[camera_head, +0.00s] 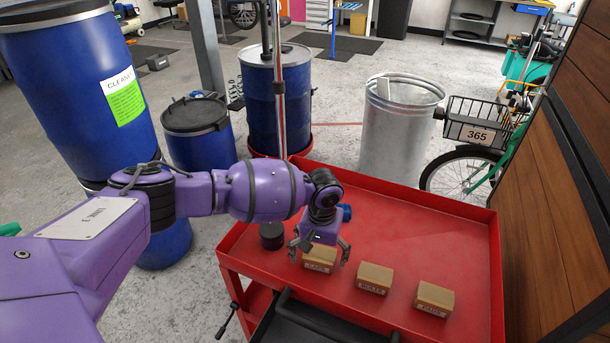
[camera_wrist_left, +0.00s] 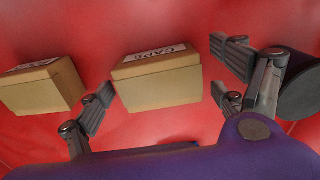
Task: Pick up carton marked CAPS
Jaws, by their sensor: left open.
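The carton marked CAPS (camera_head: 319,262) is a small tan box on the red cart's tray, leftmost in a row of cartons. In the left wrist view the CAPS carton (camera_wrist_left: 160,82) is in the middle, with its white label at the top edge. My left gripper (camera_head: 320,251) is open just above this carton, with fingers on either side of it. In the wrist view the fingers of my left gripper (camera_wrist_left: 165,88) show apart, left and right of the carton, with gaps. My right gripper is not in view.
A carton that seems marked BOLTS (camera_head: 373,279) and another marked PADS (camera_head: 434,299) sit to the right on the red cart (camera_head: 440,217). A dark round object (camera_head: 271,236) stands left of the gripper.

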